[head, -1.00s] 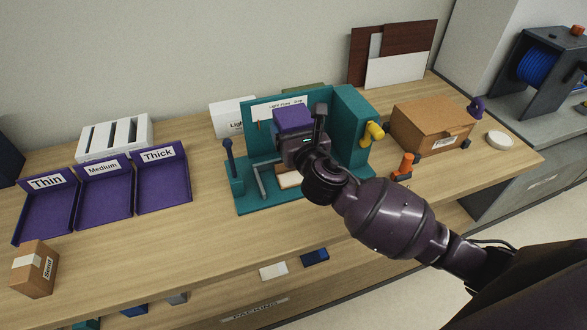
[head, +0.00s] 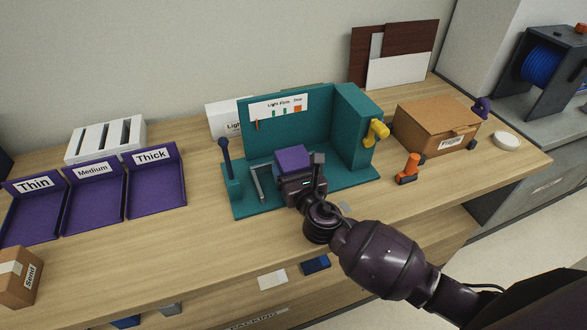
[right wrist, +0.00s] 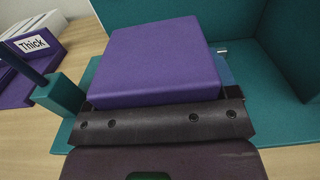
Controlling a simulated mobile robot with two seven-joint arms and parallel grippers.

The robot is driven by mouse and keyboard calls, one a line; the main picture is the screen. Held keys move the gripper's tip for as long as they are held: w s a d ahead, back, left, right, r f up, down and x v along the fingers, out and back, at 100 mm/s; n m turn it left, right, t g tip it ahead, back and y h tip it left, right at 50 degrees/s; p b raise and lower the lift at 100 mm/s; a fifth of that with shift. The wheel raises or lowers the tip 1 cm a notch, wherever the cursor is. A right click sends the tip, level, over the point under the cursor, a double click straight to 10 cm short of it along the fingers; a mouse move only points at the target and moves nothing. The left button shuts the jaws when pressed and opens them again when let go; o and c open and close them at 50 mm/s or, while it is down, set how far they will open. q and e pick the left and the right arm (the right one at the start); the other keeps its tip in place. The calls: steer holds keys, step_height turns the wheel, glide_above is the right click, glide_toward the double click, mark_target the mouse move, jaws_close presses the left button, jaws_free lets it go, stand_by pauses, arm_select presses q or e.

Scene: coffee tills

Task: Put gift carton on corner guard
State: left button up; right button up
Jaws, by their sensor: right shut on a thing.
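My right gripper (head: 302,182) is shut on a purple box, which I take to be the gift carton (head: 293,159). It holds the carton low over the base of the teal stand. In the right wrist view the carton (right wrist: 160,58) fills the middle, flat side up, gripped at its near edge. A grey L-shaped bar on the teal base, probably the corner guard (head: 258,184), shows just left of the carton. The carton and gripper hide part of the base, and I cannot tell whether the carton touches the bar. My left gripper is not in view.
The teal stand has a back wall (head: 320,117), a right side block (head: 354,125) with a yellow part, and a post (head: 226,160) at left. Right of it are an orange-handled object (head: 410,168) and a cardboard box (head: 437,127). Purple trays (head: 155,185) stand left.

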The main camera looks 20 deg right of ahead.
stand_by(0.3)
steer(key=o, duration=0.8)
steer(key=shift+c, duration=0.2)
steer(key=shift+o, duration=0.8)
steer(key=shift+r, duration=0.15)
steer(key=shift+s, duration=0.25)
steer(key=s, duration=1.1)
steer(key=shift+s+d, duration=0.2)
steer(key=shift+s, duration=0.05)
steer(key=shift+s, duration=0.1)
